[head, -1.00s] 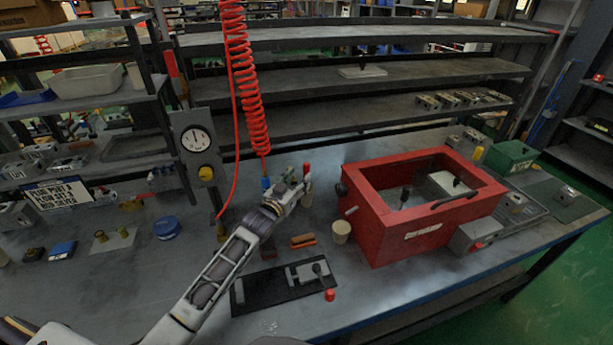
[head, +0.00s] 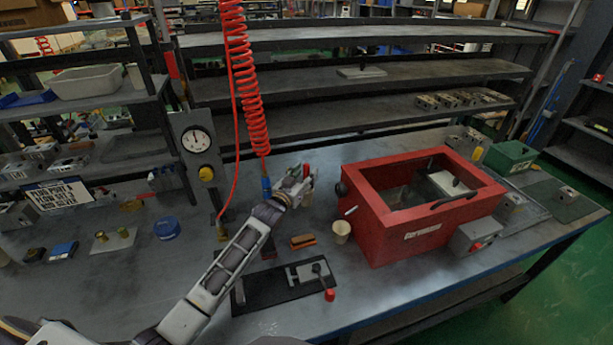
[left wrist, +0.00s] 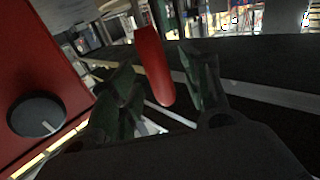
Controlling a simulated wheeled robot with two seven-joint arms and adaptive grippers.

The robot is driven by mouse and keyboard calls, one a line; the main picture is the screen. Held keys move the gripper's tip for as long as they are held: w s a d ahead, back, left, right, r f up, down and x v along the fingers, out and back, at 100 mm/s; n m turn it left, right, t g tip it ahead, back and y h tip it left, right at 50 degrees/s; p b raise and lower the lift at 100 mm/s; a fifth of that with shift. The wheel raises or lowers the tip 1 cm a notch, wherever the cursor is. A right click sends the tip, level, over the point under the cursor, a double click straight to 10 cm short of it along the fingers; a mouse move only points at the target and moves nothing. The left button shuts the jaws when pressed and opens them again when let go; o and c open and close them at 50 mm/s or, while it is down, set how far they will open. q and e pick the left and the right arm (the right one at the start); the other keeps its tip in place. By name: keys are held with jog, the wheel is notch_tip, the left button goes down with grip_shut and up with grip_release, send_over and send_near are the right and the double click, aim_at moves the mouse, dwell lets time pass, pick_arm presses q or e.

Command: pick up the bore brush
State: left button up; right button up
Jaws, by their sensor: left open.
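A red rounded handle (left wrist: 153,68) stands between the two fingers of my left gripper (left wrist: 158,92) in the left wrist view. It looks like the handle of the bore brush, but its lower end is hidden. In the head view the red handle (head: 306,170) shows just beyond my left gripper (head: 300,184), above the bench left of the red box. The gripper is open, with a finger on each side of the handle; I cannot tell whether either touches it. My right gripper is not in view.
The open red box (head: 400,240) stands close on the right, its black knob (left wrist: 37,114) near in the wrist view. A red coiled hose (head: 243,85) hangs behind the gripper. A beige cup (head: 341,231), wooden-backed brush (head: 303,241) and black plate (head: 265,287) lie nearer.

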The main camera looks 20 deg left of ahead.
pick_arm(q)
jog(key=shift+w+d, duration=0.15)
jog(key=shift+w, duration=0.5)
jog(key=shift+c, duration=0.4)
grip_shut()
